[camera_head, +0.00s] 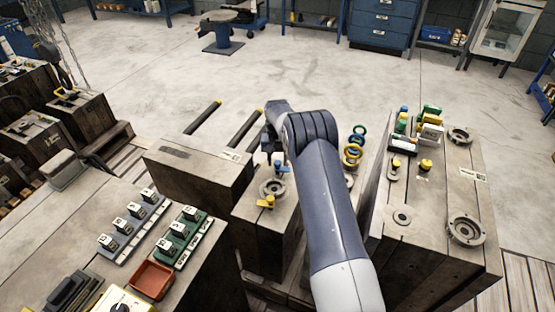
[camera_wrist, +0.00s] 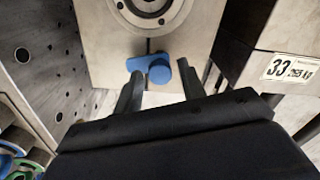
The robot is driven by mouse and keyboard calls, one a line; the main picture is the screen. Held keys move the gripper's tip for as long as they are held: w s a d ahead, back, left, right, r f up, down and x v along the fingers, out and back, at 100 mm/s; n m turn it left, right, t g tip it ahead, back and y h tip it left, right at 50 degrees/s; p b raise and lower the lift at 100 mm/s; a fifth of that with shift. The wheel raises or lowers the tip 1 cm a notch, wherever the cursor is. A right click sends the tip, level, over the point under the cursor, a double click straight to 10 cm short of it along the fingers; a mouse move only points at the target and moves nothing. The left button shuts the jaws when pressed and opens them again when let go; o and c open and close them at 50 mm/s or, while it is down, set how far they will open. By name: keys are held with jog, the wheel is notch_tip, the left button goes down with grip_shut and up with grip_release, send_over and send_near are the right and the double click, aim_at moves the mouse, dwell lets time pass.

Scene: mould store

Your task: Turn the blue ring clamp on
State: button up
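The blue ring clamp (camera_wrist: 158,70) lies at the edge of a round metal socket (camera_wrist: 152,10) on a wooden block, a round blue head with a lobe to its left. In the head view the blue clamp (camera_head: 279,165) is small, just behind the socket (camera_head: 272,188), and a yellow clamp (camera_head: 268,202) sits at its front. My gripper (camera_wrist: 160,88) is open. In the head view the arm partly hides the gripper (camera_head: 268,146).
A block at right holds several coloured parts and metal sockets (camera_head: 466,230). Coloured rings (camera_head: 353,152) stand beside my arm. A plain block (camera_head: 190,165) is at left. A side with number plate 33 (camera_wrist: 290,67) is close on the right in the wrist view.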

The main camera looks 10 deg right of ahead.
jog(key=c, duration=0.8)
jog(key=shift+m, duration=0.5)
jog(key=m, duration=0.2)
jog(key=shift+m+b, duration=0.3)
jog(key=shift+m, duration=0.1)
jog(key=m, duration=0.4)
jog(key=shift+m, duration=0.3)
jog(key=m, duration=0.4)
jog(key=shift+r+m, duration=0.1)
jog(key=shift+m, duration=2.1)
